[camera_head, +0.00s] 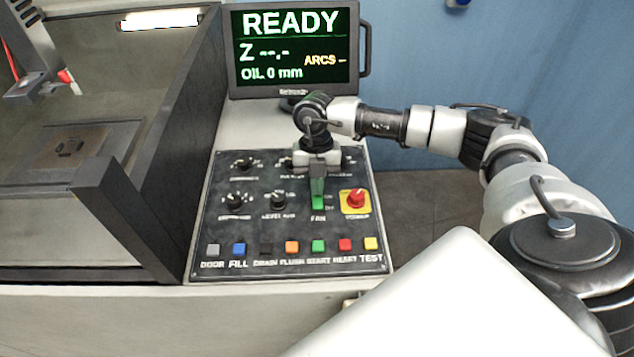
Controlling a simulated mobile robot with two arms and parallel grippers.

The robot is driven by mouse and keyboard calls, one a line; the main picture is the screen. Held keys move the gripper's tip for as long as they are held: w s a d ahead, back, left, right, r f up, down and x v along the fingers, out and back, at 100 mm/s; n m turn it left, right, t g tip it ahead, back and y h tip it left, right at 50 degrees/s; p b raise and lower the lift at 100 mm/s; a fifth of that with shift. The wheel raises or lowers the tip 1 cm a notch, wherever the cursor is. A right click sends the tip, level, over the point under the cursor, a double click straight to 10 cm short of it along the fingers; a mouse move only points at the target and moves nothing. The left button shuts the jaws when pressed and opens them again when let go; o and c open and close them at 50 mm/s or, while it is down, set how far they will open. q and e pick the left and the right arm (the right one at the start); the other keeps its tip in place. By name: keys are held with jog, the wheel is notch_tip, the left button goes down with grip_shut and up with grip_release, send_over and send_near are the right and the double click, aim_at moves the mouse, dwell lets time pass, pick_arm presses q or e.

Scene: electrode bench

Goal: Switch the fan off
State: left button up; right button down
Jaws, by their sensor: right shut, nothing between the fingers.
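The fan switch (318,200) is a green lever on the dark control panel (215,225), above the label FAN. Small ON and OFF marks stand at its right. My right gripper (317,172) is shut and empty, pointing down over the upper part of the switch. It hides part of the switch, and I cannot tell whether it touches it or which position the switch is in. My left gripper is not in view.
Black knobs (278,200) lie left of the switch, and a red stop button (355,198) on a yellow plate lies close at its right. A row of coloured buttons (318,246) runs below. A monitor (295,85) reading READY stands behind. An open machine tank (160,130) is at left.

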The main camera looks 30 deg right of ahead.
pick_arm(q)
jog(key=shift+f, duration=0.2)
pick_arm(e)
jog(key=shift+f, duration=0.25)
pick_arm(q)
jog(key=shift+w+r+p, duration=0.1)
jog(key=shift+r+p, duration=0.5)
jog(key=shift+p, duration=0.1)
pick_arm(e)
jog(key=shift+r, duration=0.8)
jog(key=shift+w, duration=0.1)
